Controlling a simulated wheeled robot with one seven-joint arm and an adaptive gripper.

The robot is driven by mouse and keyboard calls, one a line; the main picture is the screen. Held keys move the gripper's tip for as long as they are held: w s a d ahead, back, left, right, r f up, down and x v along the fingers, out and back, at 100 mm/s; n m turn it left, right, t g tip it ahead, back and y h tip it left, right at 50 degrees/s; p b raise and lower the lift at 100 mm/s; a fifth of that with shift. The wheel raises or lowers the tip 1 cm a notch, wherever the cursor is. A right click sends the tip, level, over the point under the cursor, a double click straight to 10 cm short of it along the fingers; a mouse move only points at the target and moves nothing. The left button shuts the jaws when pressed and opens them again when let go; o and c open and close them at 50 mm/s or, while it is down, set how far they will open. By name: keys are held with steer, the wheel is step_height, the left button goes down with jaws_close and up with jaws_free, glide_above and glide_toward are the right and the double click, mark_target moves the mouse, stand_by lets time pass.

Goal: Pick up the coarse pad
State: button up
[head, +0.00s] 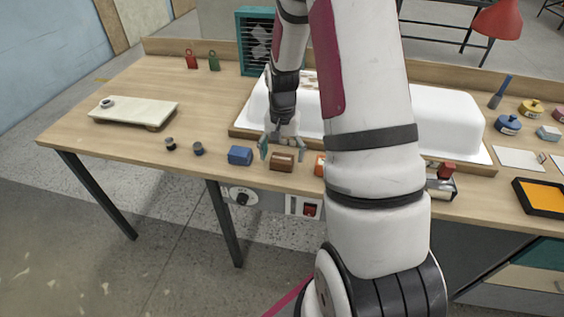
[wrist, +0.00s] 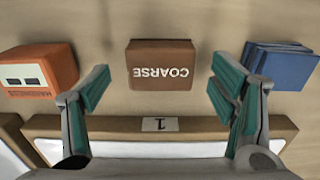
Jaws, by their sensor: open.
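The coarse pad (head: 282,162) is a brown block on the front part of the wooden bench. In the wrist view the coarse pad (wrist: 161,66) lies flat, with the word COARSE upside down on it. My gripper (head: 282,155) is open above it, and its two teal fingers show in the wrist view (wrist: 160,88) to the left and right of the pad. Both fingers look apart from the pad, and nothing is held. How high the fingertips are above the bench is hard to tell.
A blue block (wrist: 283,66) lies close to the right of the pad in the wrist view, and an orange block (wrist: 40,68) lies to the left. A wooden rim with a label 1 (wrist: 160,125) borders the white shell tray.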

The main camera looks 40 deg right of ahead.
mark_target(282, 158)
steer(key=shift+f, duration=1.3)
steer(key=c, duration=1.2)
steer(key=shift+r, duration=0.1)
steer(key=shift+c, duration=0.2)
step_height(282, 158, up, 10)
steer(key=shift+f, duration=0.1)
